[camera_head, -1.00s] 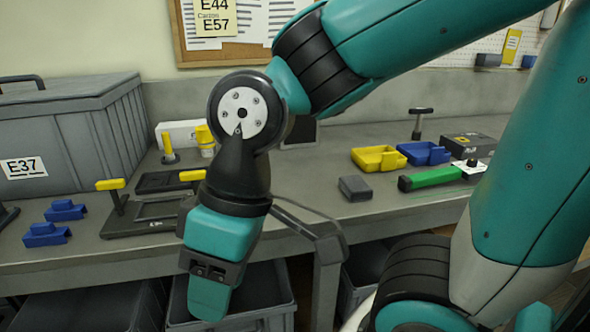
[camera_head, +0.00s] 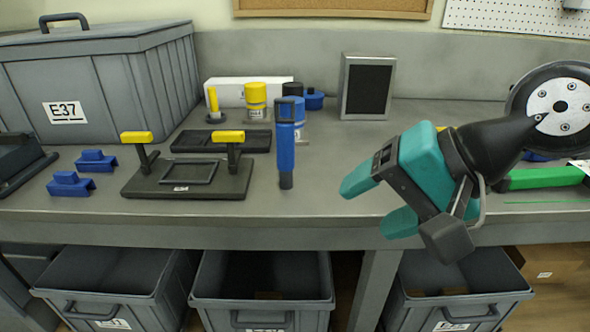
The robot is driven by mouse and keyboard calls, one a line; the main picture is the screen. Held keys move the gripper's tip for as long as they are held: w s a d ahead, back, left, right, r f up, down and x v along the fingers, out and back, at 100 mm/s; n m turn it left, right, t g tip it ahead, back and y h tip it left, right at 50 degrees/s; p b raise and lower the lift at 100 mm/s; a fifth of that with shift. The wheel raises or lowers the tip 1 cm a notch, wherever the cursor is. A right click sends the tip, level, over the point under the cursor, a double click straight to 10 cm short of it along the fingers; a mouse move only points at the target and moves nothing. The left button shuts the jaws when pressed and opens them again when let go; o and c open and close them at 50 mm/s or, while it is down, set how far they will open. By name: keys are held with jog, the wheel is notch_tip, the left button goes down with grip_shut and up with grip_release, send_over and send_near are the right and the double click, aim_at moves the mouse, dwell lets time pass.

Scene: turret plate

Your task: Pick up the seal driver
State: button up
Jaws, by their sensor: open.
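An upright blue tool (camera_head: 285,145) with a black collar and a dark narrow tip stands on the grey workbench (camera_head: 320,190), left of centre; it looks like the seal driver, though I cannot be sure. My gripper (camera_head: 375,205) is open, with its two teal fingers apart and pointing left and down. It is to the right of the blue tool in the picture, clear of it and with nothing between its fingers. A green-handled tool (camera_head: 545,180) lies at the right, partly hidden behind my arm.
A black fixture plate (camera_head: 190,182) with two yellow-topped clamps stands left of the blue tool. Yellow and dark cylinders (camera_head: 256,95) are close behind it. A large lidded crate (camera_head: 105,80) is at the back left. A framed dark panel (camera_head: 367,88) stands behind. Grey bins sit below.

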jog(key=w+a+f+m+t+y+b, duration=0.25)
jog(key=w+m+t+b, duration=0.3)
jog(key=m, duration=0.65)
jog(key=m+t+y+p, duration=0.2)
jog(key=m+t+p, duration=0.2)
jog(key=m, duration=0.8)
send_near(278, 129)
jog(key=shift+h, duration=0.25)
jog(key=w+a+p, duration=0.1)
jog(key=w, duration=0.1)
jog(key=w+a+p, duration=0.1)
jog(key=w+p, duration=0.1)
jog(key=w+a+p, duration=0.1)
jog(key=w, duration=0.1)
jog(key=shift+f, duration=0.3)
jog(key=p+x, duration=0.3)
jog(key=x, duration=0.2)
jog(key=shift+a+p, duration=0.1)
jog(key=shift+p, duration=0.3)
jog(key=shift+w+a+f, duration=0.1)
jog(key=shift+f, duration=0.1)
jog(key=c, duration=1.1)
